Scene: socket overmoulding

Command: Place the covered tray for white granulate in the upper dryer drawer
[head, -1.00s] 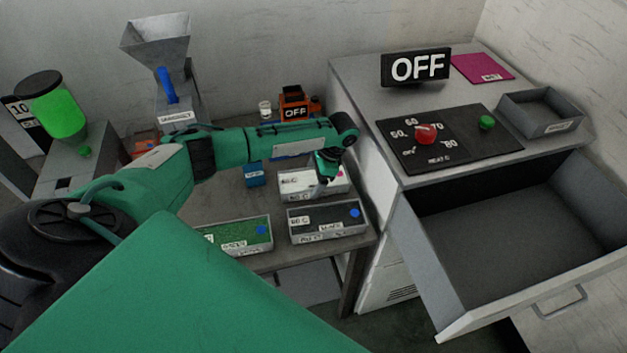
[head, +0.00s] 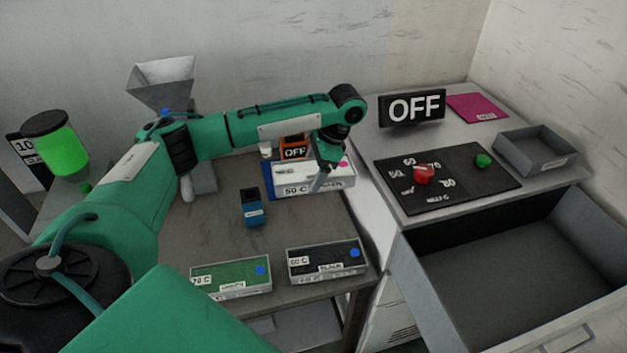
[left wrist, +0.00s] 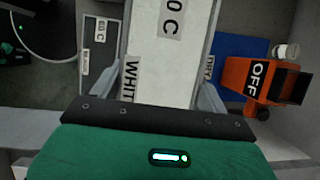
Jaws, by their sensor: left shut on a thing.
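The white tray (head: 292,179), marked 50 C, is held by my left gripper (head: 320,183) near its right end. It appears raised above the table, with a flat white top; I cannot tell the cover from the granulate. In the left wrist view the white tray (left wrist: 165,75) runs between the two fingers, with a WHITE label near the gripper. The dryer's upper drawer (head: 500,268) is pulled open at the right and looks empty. My right gripper is not in view.
A green tray (head: 230,277) and a black tray (head: 327,260) stand at the table's front. A blue box (head: 252,208) and an orange device (head: 294,148) marked OFF are nearby. The dryer top carries an OFF sign (head: 412,107), a control panel (head: 460,180) and an open grey tray (head: 537,150).

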